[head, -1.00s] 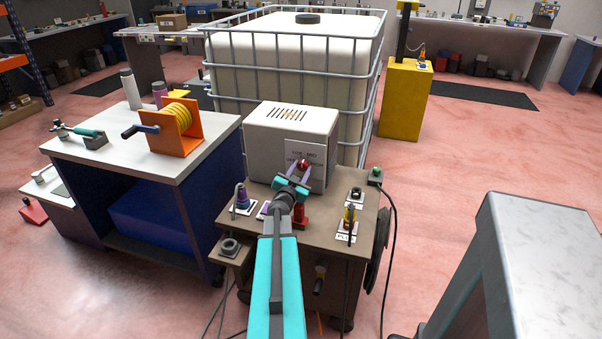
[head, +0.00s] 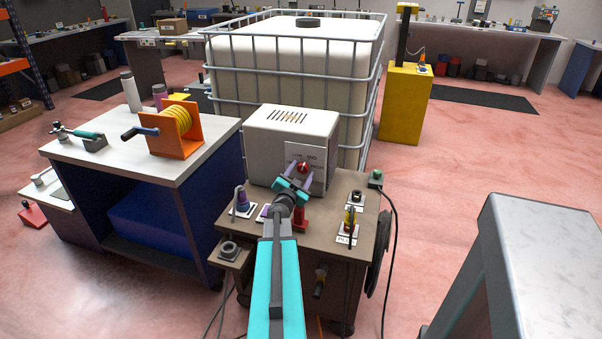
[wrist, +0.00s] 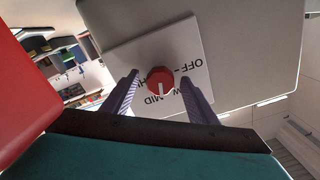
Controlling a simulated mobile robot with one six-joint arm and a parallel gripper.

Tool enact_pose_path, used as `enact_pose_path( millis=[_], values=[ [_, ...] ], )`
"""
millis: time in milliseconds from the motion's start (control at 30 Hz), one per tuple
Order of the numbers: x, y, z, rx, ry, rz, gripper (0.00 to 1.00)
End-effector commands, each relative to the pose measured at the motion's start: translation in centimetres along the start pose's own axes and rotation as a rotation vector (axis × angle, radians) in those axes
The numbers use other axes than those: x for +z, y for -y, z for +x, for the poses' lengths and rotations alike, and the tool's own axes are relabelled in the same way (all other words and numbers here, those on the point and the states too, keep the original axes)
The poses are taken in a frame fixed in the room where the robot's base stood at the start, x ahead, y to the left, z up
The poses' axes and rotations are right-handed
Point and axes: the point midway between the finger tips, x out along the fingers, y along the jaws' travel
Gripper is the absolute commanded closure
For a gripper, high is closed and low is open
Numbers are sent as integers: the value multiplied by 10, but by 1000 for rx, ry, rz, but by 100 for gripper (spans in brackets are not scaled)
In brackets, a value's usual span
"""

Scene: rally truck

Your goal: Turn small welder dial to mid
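The welder is a pale box (head: 283,128) on a brown cart. Its small dial (head: 303,168) is a red knob on a white label plate (head: 318,155). In the wrist view the dial (wrist: 160,80) shows a white pointer line aimed at the picture's bottom, near the MID and LOW lettering; the exact mark is hard to tell. The label plate (wrist: 128,52) reads upside down there, and the fingers and dial hide part of its words. My gripper (wrist: 159,78) is open, one finger on each side of the dial, with visible gaps. It also shows in the head view (head: 300,173).
The brown cart top (head: 322,228) holds a purple-capped connector (head: 242,201), a red part (head: 300,217) and a yellow part (head: 349,219) near my arm. A caged white tank (head: 290,60) stands behind. A workbench (head: 130,150) with an orange reel (head: 175,130) is at left.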

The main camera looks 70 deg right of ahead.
Motion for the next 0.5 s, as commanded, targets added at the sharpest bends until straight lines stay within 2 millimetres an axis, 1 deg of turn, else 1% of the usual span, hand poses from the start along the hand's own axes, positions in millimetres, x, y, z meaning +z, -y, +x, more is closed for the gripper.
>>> enact_pose_path(
  millis=[267, 500],
  values=[
    [0, 1, -1, -1, -1, -1, 47],
    [-1, 0, -11, -1, -1, -1, 47]
  ],
)
